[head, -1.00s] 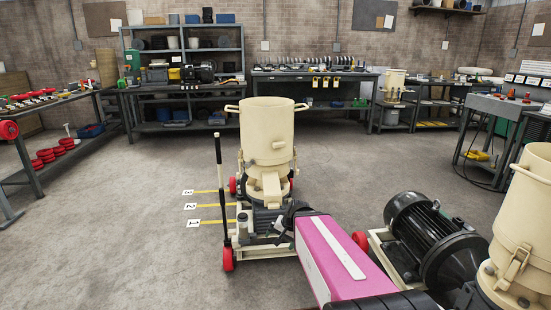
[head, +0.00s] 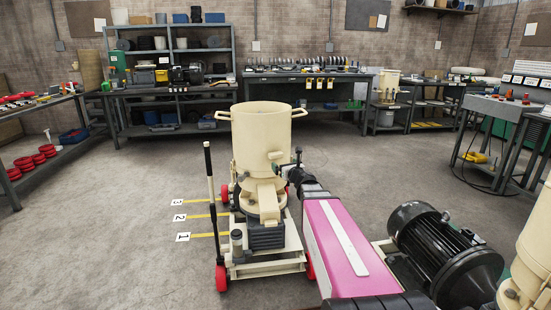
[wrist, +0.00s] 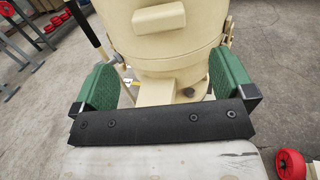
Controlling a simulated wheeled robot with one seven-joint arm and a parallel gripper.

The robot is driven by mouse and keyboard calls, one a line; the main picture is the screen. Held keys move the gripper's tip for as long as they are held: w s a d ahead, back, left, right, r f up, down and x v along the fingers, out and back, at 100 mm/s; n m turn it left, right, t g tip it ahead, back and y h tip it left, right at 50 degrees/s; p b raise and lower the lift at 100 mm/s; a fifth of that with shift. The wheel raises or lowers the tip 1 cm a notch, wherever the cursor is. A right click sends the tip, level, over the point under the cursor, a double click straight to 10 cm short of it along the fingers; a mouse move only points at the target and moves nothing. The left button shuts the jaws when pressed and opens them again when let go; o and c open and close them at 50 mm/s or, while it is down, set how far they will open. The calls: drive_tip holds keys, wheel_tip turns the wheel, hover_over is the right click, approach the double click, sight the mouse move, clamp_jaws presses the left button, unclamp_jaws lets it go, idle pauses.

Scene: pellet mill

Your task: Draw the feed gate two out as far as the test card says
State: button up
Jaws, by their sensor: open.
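A cream pellet mill (head: 262,135) with an open-topped hopper stands on a wheeled cart, left of my arm. Its lower front has a sloping cream chute or block (head: 268,195). My gripper (head: 290,175) is beside the mill's right side, partly hidden by my wrist. In the wrist view, my gripper's green fingers (wrist: 163,85) are wide apart and empty, with the cream body (wrist: 165,45) filling the space beyond them. A cream bar (wrist: 158,19) sticks out of that body. I cannot pick out feed gate two or read any test card.
Floor marks numbered 1, 2 and 3 with yellow lines (head: 210,235) lie left of the cart. The cart has a tall black handle (head: 211,190) and red wheels. A black motor (head: 440,250) is close on the right. Benches and shelves line the walls; the middle floor is open.

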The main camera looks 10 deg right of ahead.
sight(277, 158)
drive_tip(key=x, duration=1)
drive_tip(key=shift+w+a, duration=0.1)
drive_tip(key=shift+w, duration=0.25)
